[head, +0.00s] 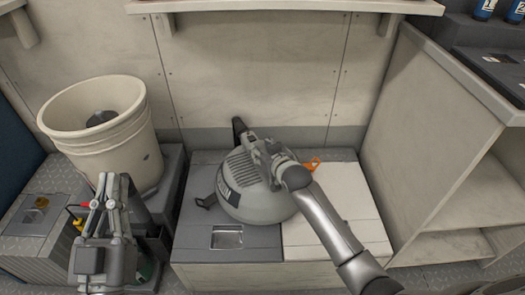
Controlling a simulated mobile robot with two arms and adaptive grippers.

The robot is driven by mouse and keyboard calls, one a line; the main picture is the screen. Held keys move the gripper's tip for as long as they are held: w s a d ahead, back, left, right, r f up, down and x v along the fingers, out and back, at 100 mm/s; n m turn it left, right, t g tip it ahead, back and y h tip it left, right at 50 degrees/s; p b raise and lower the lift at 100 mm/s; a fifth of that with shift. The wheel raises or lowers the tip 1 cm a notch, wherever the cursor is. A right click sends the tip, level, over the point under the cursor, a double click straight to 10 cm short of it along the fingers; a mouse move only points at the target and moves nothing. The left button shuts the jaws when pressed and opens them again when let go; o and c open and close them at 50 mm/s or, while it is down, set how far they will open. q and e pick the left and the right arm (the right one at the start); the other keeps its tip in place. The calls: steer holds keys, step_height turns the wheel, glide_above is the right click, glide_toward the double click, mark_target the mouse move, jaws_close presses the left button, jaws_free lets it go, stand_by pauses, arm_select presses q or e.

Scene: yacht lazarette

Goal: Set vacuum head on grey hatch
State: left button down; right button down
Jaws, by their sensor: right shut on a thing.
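The vacuum head (240,196) is a grey dome with a ribbed top, a dark label band and black latches or handles at its sides. It is over the grey hatch (197,240), the left lid of the low locker, its right edge reaching towards the white lid. I cannot tell whether it rests on the hatch or hangs just above it. My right gripper (250,143) is shut on the top of the vacuum head; my arm hides part of its right side. My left gripper (114,180) is empty in front of the bucket, its fingers apart.
A white lid (345,225) is right of the grey hatch, with an orange item (312,164) partly hidden behind my arm. A cream bucket (130,148) with something dark inside stands at left. A battery-like box (35,235) is at far left; an open shelf (455,190) stands right.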

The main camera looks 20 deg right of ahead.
arm_select(q)
steer(key=shift+s+r, duration=0.1)
steer(key=shift+r, duration=0.15)
arm_select(e)
steer(key=shift+w+r, duration=0.15)
steer(key=shift+r, duration=0.05)
steer(key=c, duration=1)
jaws_free()
arm_select(q)
steer(key=shift+s+r+t, duration=0.1)
steer(key=shift+t, duration=0.2)
arm_select(e)
steer(key=shift+o, duration=0.4)
steer(key=shift+f, duration=0.2)
